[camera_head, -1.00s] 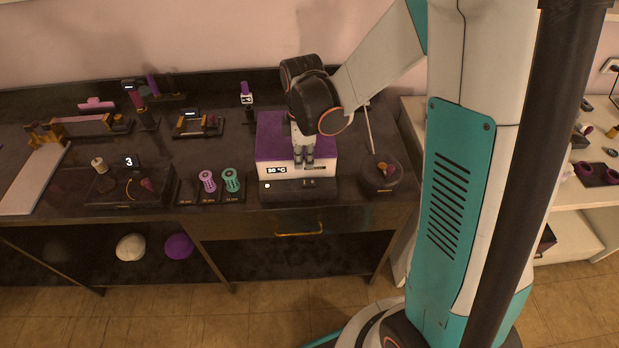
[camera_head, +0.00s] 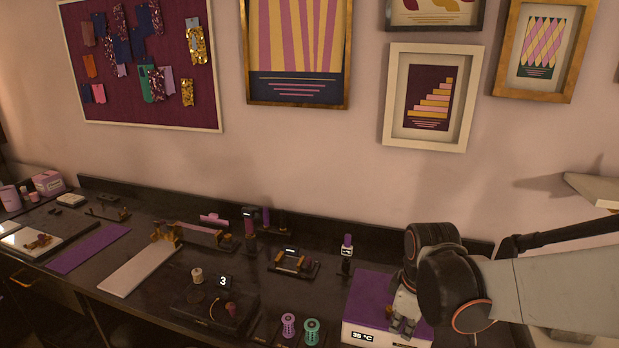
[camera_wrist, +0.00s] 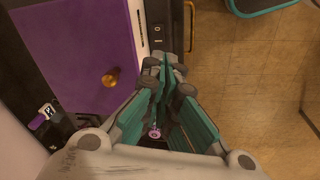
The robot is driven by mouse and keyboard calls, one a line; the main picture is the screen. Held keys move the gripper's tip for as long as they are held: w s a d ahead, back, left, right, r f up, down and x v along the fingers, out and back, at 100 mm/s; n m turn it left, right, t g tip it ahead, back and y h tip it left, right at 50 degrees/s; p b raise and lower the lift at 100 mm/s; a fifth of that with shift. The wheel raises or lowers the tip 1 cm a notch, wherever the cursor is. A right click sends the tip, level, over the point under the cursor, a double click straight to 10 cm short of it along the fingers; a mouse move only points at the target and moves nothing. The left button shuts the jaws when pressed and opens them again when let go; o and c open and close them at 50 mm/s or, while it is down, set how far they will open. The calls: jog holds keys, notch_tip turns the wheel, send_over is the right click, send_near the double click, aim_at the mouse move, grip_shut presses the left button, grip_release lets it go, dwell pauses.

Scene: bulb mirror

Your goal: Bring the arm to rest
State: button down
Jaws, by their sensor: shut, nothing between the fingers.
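My gripper (camera_head: 402,326) is at the lower right of the head view, pointing down at the white box with a purple top (camera_head: 369,296). The box's display reads 35 °C. In the wrist view my gripper (camera_wrist: 165,68) shows its teal fingers drawn together, with nothing seen between them. The fingertips appear over the front edge of the box (camera_wrist: 75,40), beside a brass knob (camera_wrist: 110,78) on its purple top. I cannot tell whether they touch it. My arm reaches in from the right edge of the head view.
Left of the box stand a pink spool (camera_head: 288,325) and a teal spool (camera_head: 311,331). A dark tray with a number 3 display (camera_head: 224,281) and a small brass-framed stand (camera_head: 295,262) are further left. Framed pictures hang on the wall. Floor (camera_wrist: 255,80) lies in front of the bench.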

jog(key=s+r+m+t+b, duration=0.2)
jog(key=s+r+m+t, duration=0.3)
jog(key=s+m, duration=0.5)
jog(key=shift+s+r+m+b, duration=0.3)
jog(key=shift+s+r+m, duration=0.1)
jog(key=shift+s+r, duration=0.7)
jog(key=shift+w, duration=0.1)
jog(key=w+f+n+g+p, duration=0.1)
jog(key=w+f+n+g, duration=0.2)
jog(key=w+n, duration=0.4)
jog(key=w+f+n+g+p, duration=0.1)
jog(key=w+f+n+g, duration=0.1)
jog(key=w+n, duration=0.5)
jog(key=shift+w+d+f+g, duration=0.25)
jog(key=shift+d+f+g, duration=0.15)
jog(key=shift+g, duration=0.5)
